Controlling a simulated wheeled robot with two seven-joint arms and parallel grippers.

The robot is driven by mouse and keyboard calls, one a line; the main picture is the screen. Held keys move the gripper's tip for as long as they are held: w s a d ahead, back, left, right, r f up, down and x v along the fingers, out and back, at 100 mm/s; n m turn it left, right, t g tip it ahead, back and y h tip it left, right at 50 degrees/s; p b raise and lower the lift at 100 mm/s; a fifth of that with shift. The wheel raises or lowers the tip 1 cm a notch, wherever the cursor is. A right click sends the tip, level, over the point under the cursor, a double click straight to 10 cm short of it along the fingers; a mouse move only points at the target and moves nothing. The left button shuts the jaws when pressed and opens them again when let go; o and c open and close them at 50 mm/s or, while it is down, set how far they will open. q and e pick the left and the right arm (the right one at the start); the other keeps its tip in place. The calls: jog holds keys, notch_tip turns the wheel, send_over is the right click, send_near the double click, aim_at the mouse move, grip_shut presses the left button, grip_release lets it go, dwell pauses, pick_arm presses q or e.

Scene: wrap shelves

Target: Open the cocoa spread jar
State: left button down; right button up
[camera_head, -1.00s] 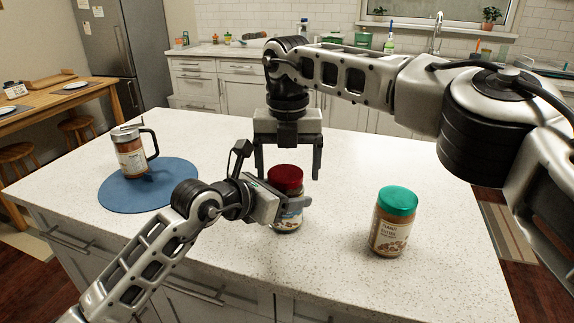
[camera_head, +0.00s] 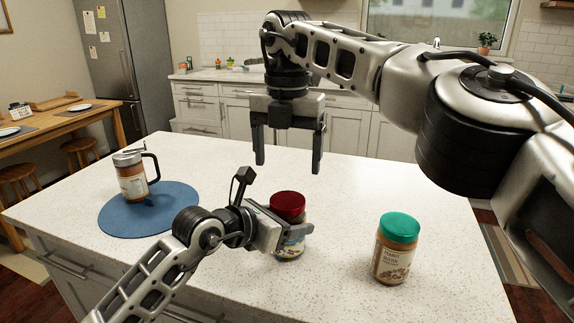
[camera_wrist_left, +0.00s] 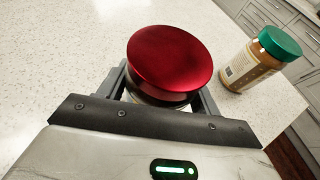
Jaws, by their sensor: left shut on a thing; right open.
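The cocoa spread jar, with a dark red lid (camera_head: 288,205) and a blue and white label (camera_head: 292,242), stands upright on the counter. Its red lid fills the middle of the left wrist view (camera_wrist_left: 170,57) and sits on the jar. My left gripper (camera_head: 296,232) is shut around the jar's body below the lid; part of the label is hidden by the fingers. My right gripper (camera_head: 288,158) is open and empty, fingers pointing down, above and behind the jar, apart from the lid.
A peanut butter jar (camera_head: 396,250) with a green lid stands to the right of the held jar. The speckled white counter (camera_head: 345,190) is otherwise mostly clear.

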aim_at(286, 200)
notch_tip(286, 200, down, 8)
jog(key=shift+r, duration=0.15)
dwell(0.3)
jog(key=c, duration=1)
jog(key=shift+n, duration=1.7)
jog(key=shift+c, duration=0.2)
jog(key=o, duration=1.1)
